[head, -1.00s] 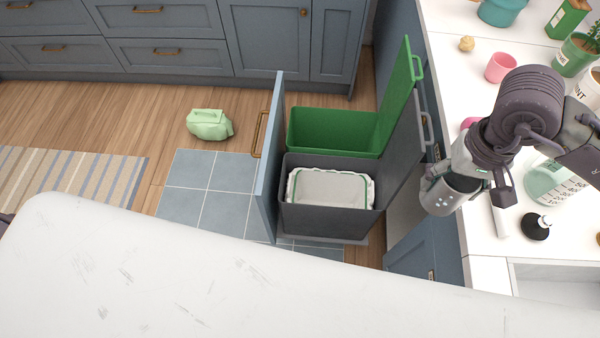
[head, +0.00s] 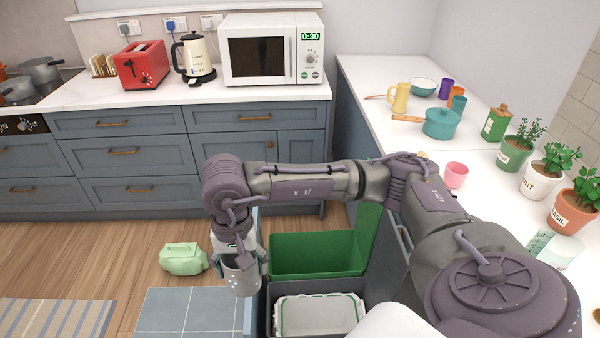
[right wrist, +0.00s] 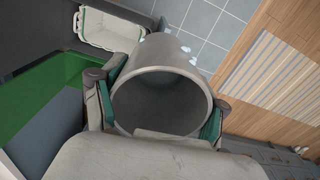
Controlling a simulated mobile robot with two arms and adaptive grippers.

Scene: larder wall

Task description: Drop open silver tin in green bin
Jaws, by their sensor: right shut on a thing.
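My right gripper (head: 240,257) is shut on the open silver tin (head: 241,278), a grey metal cylinder. In the right wrist view the tin (right wrist: 165,85) sits between the two fingers with its open mouth towards the camera, and its inside looks empty. In the head view the tin hangs just left of the green bin (head: 318,256), near the cabinet door's edge, not over the bin. The green bin is open. It also shows at the left in the right wrist view (right wrist: 45,105). My left gripper is in neither view.
A dark grey bin with a white liner (head: 320,315) stands in front of the green bin. A pale green bag-like object (head: 183,259) lies on the wooden floor to the left. The right counter holds a pink cup (head: 455,175), a teal pot (head: 442,124) and potted herbs (head: 515,150).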

